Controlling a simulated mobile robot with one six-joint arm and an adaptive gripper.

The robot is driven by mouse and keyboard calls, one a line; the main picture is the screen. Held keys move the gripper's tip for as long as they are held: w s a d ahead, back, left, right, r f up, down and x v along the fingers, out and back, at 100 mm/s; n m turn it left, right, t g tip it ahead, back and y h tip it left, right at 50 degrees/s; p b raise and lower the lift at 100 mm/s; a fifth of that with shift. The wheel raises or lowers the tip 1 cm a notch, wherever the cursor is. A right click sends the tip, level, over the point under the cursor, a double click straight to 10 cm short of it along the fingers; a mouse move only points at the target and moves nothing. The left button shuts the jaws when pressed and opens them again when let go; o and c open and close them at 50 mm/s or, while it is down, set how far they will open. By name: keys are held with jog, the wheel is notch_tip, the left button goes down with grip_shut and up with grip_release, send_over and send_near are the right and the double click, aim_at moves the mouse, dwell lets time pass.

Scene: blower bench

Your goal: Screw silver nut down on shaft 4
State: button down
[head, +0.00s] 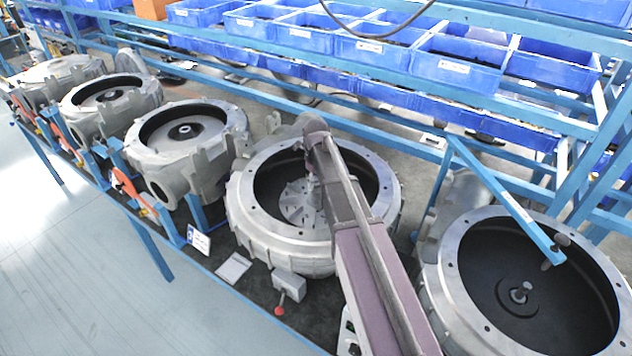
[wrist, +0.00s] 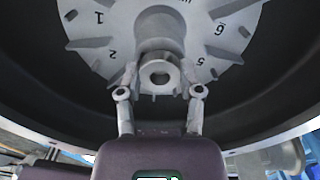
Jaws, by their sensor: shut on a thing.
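My gripper (wrist: 160,88) is shut on a silver nut (wrist: 160,70), with one finger on each side of it. The nut has a round central hole facing the wrist camera. Behind it is the grey impeller (wrist: 105,45), marked with numbers, and its raised hub (wrist: 159,24). In the head view, the impeller (head: 296,203) sits inside a large round blower housing (head: 246,215), and my arm reaches over it. The nut is hidden there by my gripper. The shaft under the nut is not clearly visible, so I cannot tell whether they are engaged.
An open housing (head: 449,262) at right has a bare shaft (head: 522,290) and no impeller. More housings (head: 190,148) stand along the bench to the left. Blue bins (head: 455,65) fill the rack behind. A blue rail (head: 505,200) slants over the right housing.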

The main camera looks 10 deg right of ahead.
jog(key=shift+m, duration=1.5)
jog(key=c, duration=0.5)
grip_release()
jog(key=shift+c, duration=0.2)
jog(key=n, duration=0.6)
jog(key=shift+n, duration=0.4)
jog(key=n, duration=1.8)
jog(key=shift+n, duration=0.3)
